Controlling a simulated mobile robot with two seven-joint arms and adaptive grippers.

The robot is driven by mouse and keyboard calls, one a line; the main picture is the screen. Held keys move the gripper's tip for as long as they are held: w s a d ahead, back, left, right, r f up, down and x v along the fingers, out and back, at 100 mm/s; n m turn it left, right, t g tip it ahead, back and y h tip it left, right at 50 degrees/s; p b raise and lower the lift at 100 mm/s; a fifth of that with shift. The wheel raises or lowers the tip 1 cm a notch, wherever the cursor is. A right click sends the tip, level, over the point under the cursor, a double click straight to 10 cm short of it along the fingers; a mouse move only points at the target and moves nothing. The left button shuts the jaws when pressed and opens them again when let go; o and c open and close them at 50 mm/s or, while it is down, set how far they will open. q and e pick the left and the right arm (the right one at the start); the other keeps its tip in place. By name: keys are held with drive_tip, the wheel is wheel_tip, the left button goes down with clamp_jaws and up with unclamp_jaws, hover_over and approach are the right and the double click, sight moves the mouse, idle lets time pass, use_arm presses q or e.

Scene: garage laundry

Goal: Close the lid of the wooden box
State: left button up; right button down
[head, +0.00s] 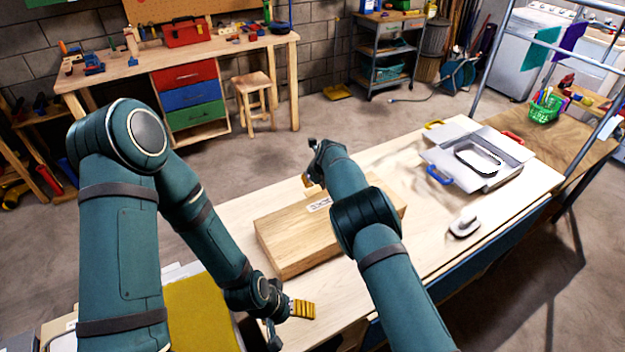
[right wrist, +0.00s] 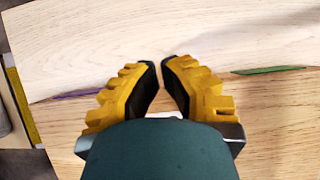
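The wooden box (head: 285,232) lies on the light wooden table as a pale block. Its top looks flat with no raised lid showing; its right part is hidden behind my right arm. Its top also fills the lower part of the right wrist view (right wrist: 275,125). My right gripper (head: 308,182) is at the box's far edge; I cannot tell whether it touches. In the right wrist view its yellow fingers (right wrist: 160,62) nearly meet at the tips, with nothing between them. My left gripper (head: 286,322) is in front of the box near the table's front edge, fingers apart and empty.
A grey metal case (head: 470,178) with blue and red handles and a small iron-like object (head: 464,224) are on the table's right. A green basket (head: 545,108) stands beyond. The tabletop between box and case is clear. A purple and a green strip show near the box edge.

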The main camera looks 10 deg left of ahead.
sight(322, 202)
drive_tip(key=v, duration=1.2)
